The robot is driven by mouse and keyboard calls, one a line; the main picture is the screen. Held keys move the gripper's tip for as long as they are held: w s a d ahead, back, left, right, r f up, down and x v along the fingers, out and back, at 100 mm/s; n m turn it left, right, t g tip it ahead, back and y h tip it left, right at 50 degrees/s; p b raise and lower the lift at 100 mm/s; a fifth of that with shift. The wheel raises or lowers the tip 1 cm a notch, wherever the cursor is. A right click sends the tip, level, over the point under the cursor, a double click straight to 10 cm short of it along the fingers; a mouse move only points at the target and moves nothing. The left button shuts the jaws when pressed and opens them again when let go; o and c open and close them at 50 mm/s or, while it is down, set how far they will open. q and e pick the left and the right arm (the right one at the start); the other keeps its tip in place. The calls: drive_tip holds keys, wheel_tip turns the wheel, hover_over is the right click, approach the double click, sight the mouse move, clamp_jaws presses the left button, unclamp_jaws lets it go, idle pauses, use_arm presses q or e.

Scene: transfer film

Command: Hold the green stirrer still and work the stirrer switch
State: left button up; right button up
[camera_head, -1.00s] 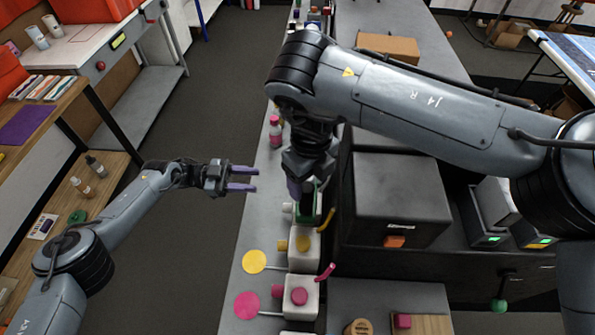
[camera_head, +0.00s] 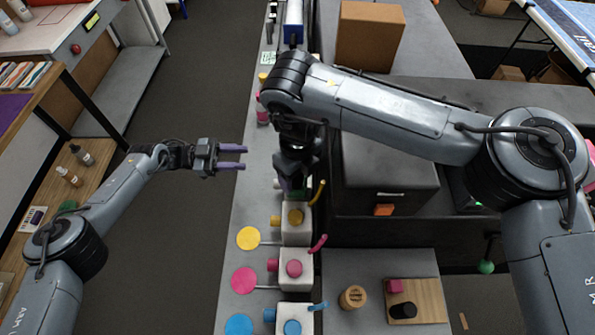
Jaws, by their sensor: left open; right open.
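The green stirrer (camera_head: 299,194) stands on the grey bench at the far end of the row of stirrers. Only a little green shows; my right gripper hides most of it, and its switch cannot be made out. My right gripper (camera_head: 292,186) is open, pointing down over the green stirrer; its fingertips are largely hidden, so I cannot tell whether they touch it. My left gripper (camera_head: 240,157) is open and empty, pointing right over the floor at the bench's left edge, apart from the stirrer.
The yellow (camera_head: 296,229), pink (camera_head: 295,279) and blue (camera_head: 288,325) stirrers stand nearer in the row. Yellow (camera_head: 248,238), pink (camera_head: 244,281) and blue (camera_head: 239,325) discs lie left of them. A dark box (camera_head: 388,172) stands to the right. A pink bottle (camera_head: 262,114) stands behind.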

drive_tip(key=c, duration=1.2)
use_arm(q)
drive_tip(key=c, duration=0.4)
use_arm(e)
clamp_jaws()
use_arm(q)
drive_tip(key=shift+d+n, duration=0.3)
drive_tip(key=shift+d, duration=0.25)
clamp_jaws()
drive_tip(key=s+d+r+n+t+y, duration=0.1)
drive_tip(key=s+d+r+t+y, duration=0.1)
drive_tip(key=s+r+y, duration=0.3)
drive_tip(key=s+d+r+n+t+y, duration=0.1)
drive_tip(key=s+d+r+t+y, duration=0.2)
drive_tip(key=s+y, duration=0.5)
drive_tip(key=shift+d+r+n+t, duration=0.25)
drive_tip(key=shift+r+n+t, duration=0.15)
drive_tip(key=shift+r+t, duration=0.4)
